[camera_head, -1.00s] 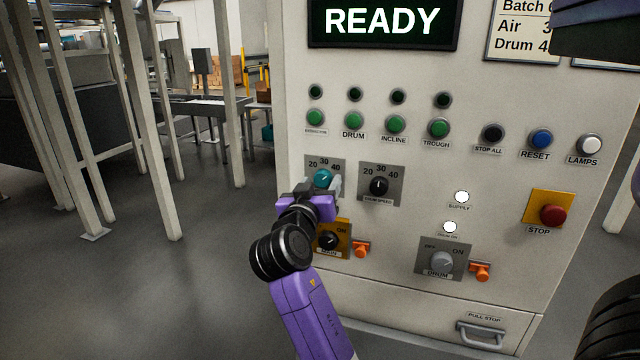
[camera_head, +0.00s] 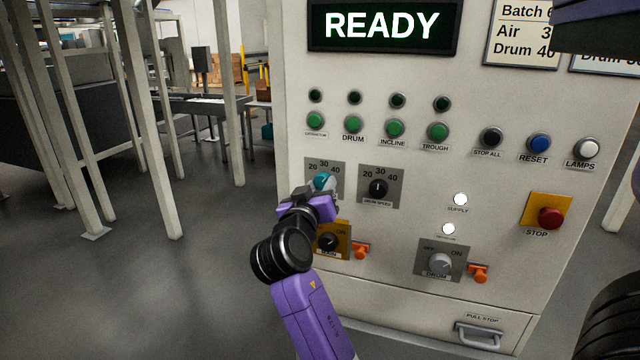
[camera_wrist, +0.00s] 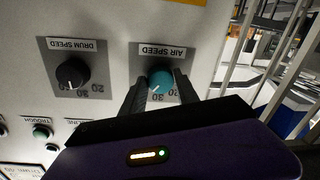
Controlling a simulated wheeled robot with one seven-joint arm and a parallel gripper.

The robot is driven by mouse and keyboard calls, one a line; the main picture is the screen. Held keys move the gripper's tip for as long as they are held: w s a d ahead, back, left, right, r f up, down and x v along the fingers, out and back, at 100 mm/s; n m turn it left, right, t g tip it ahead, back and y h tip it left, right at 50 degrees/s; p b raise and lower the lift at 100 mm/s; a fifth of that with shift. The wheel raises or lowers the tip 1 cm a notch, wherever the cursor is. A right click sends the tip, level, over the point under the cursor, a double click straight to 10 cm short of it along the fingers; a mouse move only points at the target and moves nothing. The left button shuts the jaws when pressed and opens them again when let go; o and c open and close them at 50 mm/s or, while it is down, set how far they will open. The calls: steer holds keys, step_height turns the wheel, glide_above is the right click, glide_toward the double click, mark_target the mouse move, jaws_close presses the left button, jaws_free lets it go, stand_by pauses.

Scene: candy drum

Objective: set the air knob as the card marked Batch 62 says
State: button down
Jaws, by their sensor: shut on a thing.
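The teal air knob (camera_head: 322,180) sits on a grey dial plate marked 20, 30 and 40 on the cabinet front. In the wrist view the knob (camera_wrist: 160,79) is under an upside-down AIR SPEED label. My gripper (camera_head: 326,190) is shut on the knob, one finger on each side; it also shows in the wrist view (camera_wrist: 160,92). The knob's exact setting is hard to read. A card (camera_head: 522,35) at the top right reads "Batch 6", "Air 3" and "Drum 40"; its right edge is covered, hiding the last digits of Batch and Air.
The black drum speed knob (camera_head: 378,187) is just right of the air knob, pointing near 30. Below are a yellow switch plate (camera_head: 334,240), a drum switch (camera_head: 440,261) and orange tabs. A red stop button (camera_head: 551,217) is at right. A display (camera_head: 383,25) reads READY.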

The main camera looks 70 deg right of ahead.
steer(key=n+p, duration=0.3)
steer(key=n, duration=0.1)
steer(key=shift+r+p, duration=0.25)
steer(key=shift+p, duration=0.1)
steer(key=shift+f+n+p, duration=0.1)
steer(key=shift+n+p, duration=1.25)
steer(key=shift+n, duration=0.05)
steer(key=shift+f, duration=0.1)
steer(key=c, duration=0.9)
jaws_free()
